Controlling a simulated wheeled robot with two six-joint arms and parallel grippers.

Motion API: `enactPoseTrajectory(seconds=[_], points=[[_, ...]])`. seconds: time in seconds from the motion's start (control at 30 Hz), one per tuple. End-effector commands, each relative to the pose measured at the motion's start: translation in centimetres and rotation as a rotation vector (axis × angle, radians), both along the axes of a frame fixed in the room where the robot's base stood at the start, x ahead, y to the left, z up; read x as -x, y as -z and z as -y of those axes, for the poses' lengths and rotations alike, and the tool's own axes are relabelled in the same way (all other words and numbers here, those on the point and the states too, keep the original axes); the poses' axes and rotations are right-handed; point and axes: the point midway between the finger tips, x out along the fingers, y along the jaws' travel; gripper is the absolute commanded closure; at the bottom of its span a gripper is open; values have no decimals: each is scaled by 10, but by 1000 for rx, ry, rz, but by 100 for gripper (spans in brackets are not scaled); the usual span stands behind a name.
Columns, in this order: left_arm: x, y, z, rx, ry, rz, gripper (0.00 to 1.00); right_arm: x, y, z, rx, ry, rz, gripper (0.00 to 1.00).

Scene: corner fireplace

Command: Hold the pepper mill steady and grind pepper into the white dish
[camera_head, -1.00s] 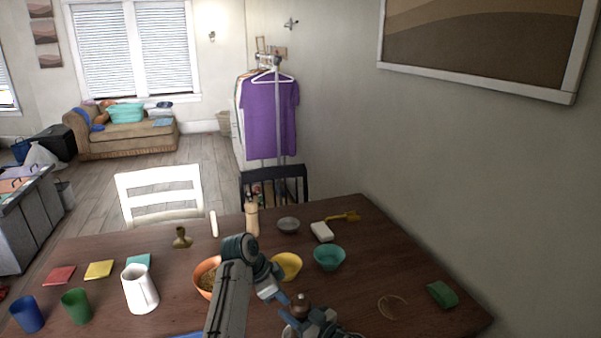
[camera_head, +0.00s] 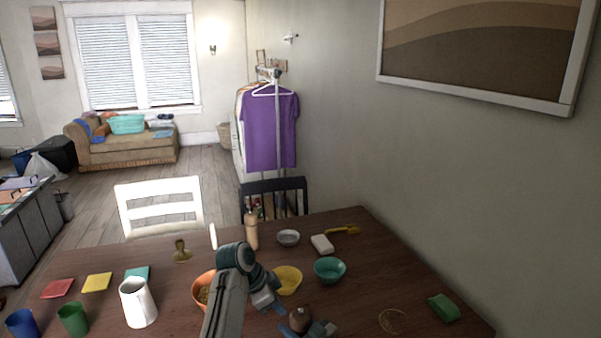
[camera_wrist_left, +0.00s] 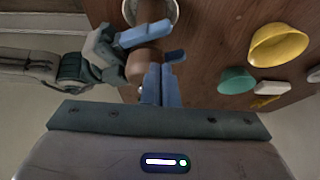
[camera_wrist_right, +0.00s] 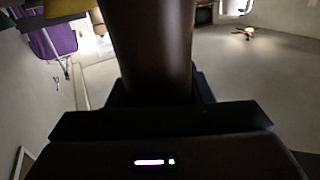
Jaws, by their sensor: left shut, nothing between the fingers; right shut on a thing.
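The dark brown pepper mill (camera_head: 300,319) stands at the bottom of the head view, its lower part cut off. My right gripper (camera_head: 312,329) is shut on it; its dark body (camera_wrist_right: 150,45) fills the middle of the right wrist view. In the left wrist view the mill's rounded brown top (camera_wrist_left: 142,66) shows between my right gripper's blue fingers. A whitish round dish (camera_wrist_left: 172,6) lies beyond it at the top edge; whether the mill is over it or in it I cannot tell. My left gripper (camera_head: 270,302) is shut and empty, close beside the mill top; contact is unclear.
A yellow bowl (camera_head: 288,281) and a teal bowl (camera_head: 330,271) stand just behind the grippers. An orange bowl (camera_head: 203,291) and white pitcher (camera_head: 138,302) are left. A small grey dish (camera_head: 288,238) and pale bottle (camera_head: 252,231) stand farther back. A green sponge (camera_head: 444,308) lies right.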

Motion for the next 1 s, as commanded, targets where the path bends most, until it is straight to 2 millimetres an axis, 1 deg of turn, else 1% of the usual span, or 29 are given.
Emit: enactPoseTrajectory(seconds=[0.03,0.2,0.3,0.4,0.77,1.0], points=[[-1,-8,0,1,0,4,100,1,1,0,-1,0,-2,82],[-1,-28,1,0,0,2,100,1,1,0,-1,0,-2,82],[-1,-39,1,0,-1,3,100,0,1,0,-1,0,-2,82],[0,-46,1,0,1,0,100,1,1,0,0,0,-3,82],[1,-49,1,0,0,0,100,0,1,0,0,0,-3,82],[27,-57,11,1,0,0,100,0,1,0,0,0,-3,82]])
